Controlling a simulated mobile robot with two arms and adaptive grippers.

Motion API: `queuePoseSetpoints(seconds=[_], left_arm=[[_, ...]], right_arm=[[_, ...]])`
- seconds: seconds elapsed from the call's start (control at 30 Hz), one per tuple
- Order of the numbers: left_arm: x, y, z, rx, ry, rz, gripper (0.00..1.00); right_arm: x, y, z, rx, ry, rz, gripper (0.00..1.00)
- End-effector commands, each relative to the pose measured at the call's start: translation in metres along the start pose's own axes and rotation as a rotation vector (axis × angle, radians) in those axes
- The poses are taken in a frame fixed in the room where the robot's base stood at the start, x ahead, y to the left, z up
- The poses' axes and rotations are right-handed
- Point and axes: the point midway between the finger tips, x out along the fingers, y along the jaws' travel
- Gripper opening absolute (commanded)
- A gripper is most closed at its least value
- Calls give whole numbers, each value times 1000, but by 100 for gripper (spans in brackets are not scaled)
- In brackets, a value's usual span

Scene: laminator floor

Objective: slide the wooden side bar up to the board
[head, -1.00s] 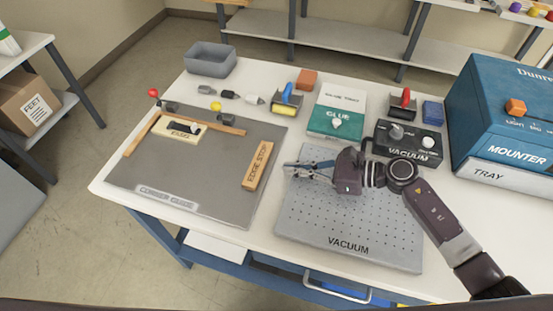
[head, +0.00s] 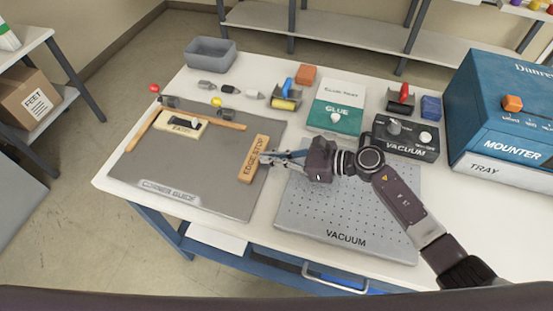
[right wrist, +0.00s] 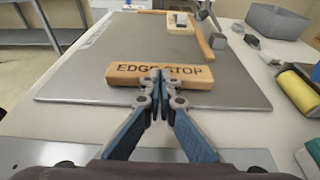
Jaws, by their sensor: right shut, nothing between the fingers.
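The wooden side bar, marked EDGE STOP (head: 253,159), lies flat on the right part of the grey corner guide board (head: 215,160). It also shows in the right wrist view (right wrist: 190,76), lying crosswise ahead of the fingers. A cream block with a dark top (head: 181,127) sits near the wooden strips at the board's back left. My right gripper (head: 266,155) is shut and empty, its fingertips at the bar's right long side. In the right wrist view the fingertips (right wrist: 160,75) overlap the bar's near edge; contact is hard to tell. My left gripper is out of view.
The perforated vacuum plate (head: 345,220) lies under my right arm. Between bar and cream block the board is clear.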

Motion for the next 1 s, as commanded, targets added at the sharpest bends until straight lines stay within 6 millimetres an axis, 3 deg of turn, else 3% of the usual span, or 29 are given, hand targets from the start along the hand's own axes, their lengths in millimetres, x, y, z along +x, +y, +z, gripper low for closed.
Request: queuePoseSetpoints(seconds=[0.4, 0.6, 0.8, 1.0], left_arm=[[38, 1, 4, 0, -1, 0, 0], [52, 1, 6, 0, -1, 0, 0], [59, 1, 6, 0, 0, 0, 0], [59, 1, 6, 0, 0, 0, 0]], right_arm=[[107, 0, 31, -5, -3, 2, 0], [146, 0, 44, -3, -2, 1, 0], [166, 0, 51, -1, 0, 0, 0], [171, 0, 54, -1, -1, -1, 0]])
